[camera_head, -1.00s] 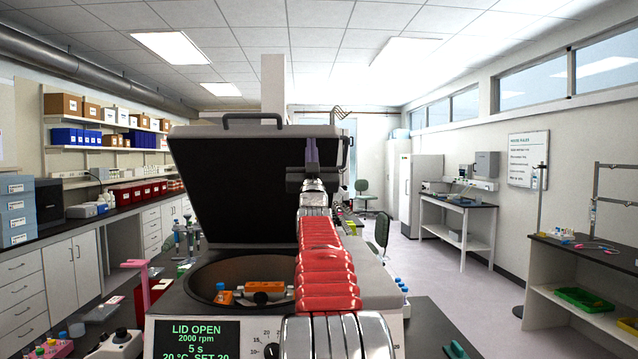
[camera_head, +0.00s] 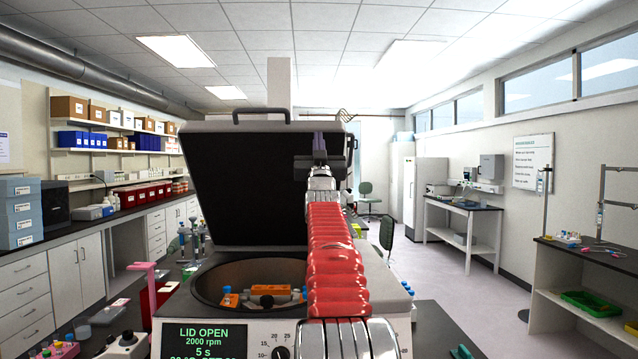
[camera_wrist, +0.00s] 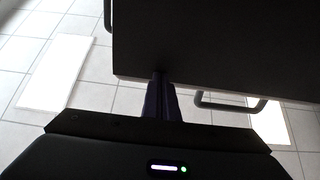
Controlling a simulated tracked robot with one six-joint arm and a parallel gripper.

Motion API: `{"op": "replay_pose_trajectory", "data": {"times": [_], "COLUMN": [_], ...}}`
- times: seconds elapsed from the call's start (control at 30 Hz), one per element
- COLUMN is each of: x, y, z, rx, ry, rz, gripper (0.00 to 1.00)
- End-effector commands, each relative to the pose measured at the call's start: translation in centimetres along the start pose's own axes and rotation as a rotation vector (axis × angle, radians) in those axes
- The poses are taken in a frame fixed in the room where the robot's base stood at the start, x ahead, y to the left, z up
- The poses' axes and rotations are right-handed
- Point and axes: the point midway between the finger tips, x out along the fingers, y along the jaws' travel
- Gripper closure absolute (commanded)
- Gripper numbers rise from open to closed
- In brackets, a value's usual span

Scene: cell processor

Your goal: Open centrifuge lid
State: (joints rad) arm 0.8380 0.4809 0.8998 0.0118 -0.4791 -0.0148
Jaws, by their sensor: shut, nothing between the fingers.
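The centrifuge (camera_head: 260,343) stands in front of me and its display reads LID OPEN. Its dark lid (camera_head: 245,190) is raised, tilted back, with a handle (camera_head: 261,113) on its top edge. The open bowl shows an orange-and-dark rotor (camera_head: 268,292). My gripper (camera_head: 319,142) is in front of the right part of the raised lid, fingers upward. In the wrist view the gripper (camera_wrist: 162,84) has its fingers together and empty, at the lid's edge (camera_wrist: 215,50); I cannot tell whether they touch. My red arm hides the bowl's right side.
A pink stand (camera_head: 147,285) and a microscope-like white device (camera_head: 128,345) are at the left front of the bench. Pipettes (camera_head: 190,240) stand left of the lid. Small blue-capped tubes (camera_head: 408,290) are right of the centrifuge. Open floor lies to the right.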

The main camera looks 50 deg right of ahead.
Motion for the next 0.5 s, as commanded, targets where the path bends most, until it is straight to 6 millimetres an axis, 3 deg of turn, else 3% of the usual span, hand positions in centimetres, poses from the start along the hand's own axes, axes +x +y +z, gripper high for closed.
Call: {"op": "replay_pose_trajectory", "data": {"times": [0.5], "x": [-3.0], "y": [-0.5], "z": [0.1], "rx": [0.001], "ry": [0.000], "rz": [-0.001], "gripper": [1.00]}}
